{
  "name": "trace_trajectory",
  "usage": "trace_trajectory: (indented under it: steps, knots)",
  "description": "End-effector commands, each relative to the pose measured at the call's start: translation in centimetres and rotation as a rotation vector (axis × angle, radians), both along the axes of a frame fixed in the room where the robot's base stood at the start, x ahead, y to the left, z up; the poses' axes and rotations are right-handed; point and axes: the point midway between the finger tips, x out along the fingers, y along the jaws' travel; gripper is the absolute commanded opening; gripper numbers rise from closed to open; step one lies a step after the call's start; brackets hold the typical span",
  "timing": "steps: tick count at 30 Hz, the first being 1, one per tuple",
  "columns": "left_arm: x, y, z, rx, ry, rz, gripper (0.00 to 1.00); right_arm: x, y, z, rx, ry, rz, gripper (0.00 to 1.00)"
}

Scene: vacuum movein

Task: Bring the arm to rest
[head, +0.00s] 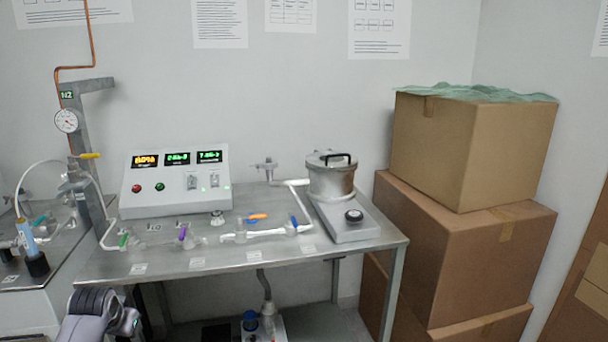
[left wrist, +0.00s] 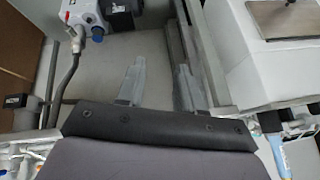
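My left gripper (left wrist: 158,72) shows in the left wrist view with its two grey fingers apart and nothing between them. Part of my left arm (head: 100,316) shows at the lower left of the head view, in front of the steel bench's (head: 300,262) front edge; its fingers cannot be made out there. My right arm and gripper are in neither view.
The bench carries a control box (head: 178,178), glass tubing with coloured valves (head: 255,234) and a lidded metal pot (head: 331,180). Cardboard boxes (head: 465,255) are stacked at right. A blue-and-white pump (left wrist: 86,16) lies beyond my left gripper, with a hose (left wrist: 66,85) nearby.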

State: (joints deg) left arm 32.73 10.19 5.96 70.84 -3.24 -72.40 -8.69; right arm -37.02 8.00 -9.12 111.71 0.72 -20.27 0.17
Motion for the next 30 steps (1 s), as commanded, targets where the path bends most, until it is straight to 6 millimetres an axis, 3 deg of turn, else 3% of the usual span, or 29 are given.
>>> trace_trajectory:
  steps: [1, 6, 15, 21, 27, 30]
  knots:
    - [-1.2, -0.6, -2.0, 0.012, -0.009, -0.018, 0.36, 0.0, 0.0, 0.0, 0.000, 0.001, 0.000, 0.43]
    - [-4.9, -3.0, -6.6, 0.034, -0.073, -0.085, 0.36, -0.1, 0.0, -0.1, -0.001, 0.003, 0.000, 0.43]
    - [-13.6, -8.9, -12.2, -0.006, -0.185, -0.210, 0.36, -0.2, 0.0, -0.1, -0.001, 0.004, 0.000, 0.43]
    - [-20.4, -13.5, -13.6, -0.089, -0.262, -0.276, 0.36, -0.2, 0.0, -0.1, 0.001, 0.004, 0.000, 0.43]
    - [-26.5, -17.3, -13.0, -0.187, -0.333, -0.308, 0.36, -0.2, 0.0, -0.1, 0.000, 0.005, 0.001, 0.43]
    - [-28.4, -18.5, -12.4, -0.224, -0.357, -0.312, 0.36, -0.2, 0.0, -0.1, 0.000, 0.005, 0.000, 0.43]
